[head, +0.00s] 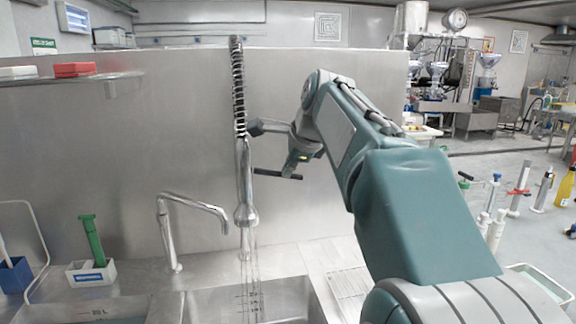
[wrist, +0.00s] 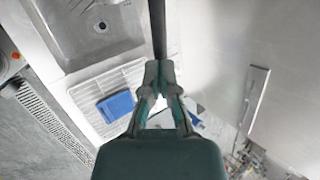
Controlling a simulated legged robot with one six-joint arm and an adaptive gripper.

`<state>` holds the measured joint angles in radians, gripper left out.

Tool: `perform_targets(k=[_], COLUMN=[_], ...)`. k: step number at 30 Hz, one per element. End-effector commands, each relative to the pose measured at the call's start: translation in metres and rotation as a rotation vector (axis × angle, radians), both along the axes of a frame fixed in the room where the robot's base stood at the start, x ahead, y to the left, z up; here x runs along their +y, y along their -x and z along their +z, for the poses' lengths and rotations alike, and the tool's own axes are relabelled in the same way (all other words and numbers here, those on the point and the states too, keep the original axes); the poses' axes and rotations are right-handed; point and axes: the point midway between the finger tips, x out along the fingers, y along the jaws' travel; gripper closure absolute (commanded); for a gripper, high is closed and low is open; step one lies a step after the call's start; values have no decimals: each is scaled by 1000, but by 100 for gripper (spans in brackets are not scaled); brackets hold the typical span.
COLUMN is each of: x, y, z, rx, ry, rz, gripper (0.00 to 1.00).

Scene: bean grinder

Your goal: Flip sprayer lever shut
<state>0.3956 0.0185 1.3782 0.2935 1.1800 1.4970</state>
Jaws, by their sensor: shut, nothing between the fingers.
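The sprayer (head: 244,175) stands upright over the sink in the head view, with a spring hose at its top. Its black lever (head: 269,172) sticks out level to the right. Thin streams of water (head: 250,272) fall from the spray head (head: 246,215). My gripper (head: 290,173) points down at the lever's outer end. In the wrist view the lever (wrist: 158,28) is a dark bar running from the top edge to my gripper's fingertips (wrist: 158,66). The fingers are shut with nothing between them. I cannot tell whether they touch the lever.
A second faucet (head: 190,205) stands left of the sprayer, with a green-handled tool (head: 92,240) in a white holder farther left. The steel back wall (head: 150,130) is close behind. A rack (wrist: 110,88) with a blue item (wrist: 117,105) lies below my gripper.

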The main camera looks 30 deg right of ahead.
Motion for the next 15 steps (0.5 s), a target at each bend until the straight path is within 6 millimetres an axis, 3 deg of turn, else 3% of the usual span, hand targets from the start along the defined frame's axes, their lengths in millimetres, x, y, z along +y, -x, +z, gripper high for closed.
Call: perform_targets(k=[15], x=[1], y=[0], z=[-28], rx=[-104], ry=[-368], rz=[-4], gripper=[100])
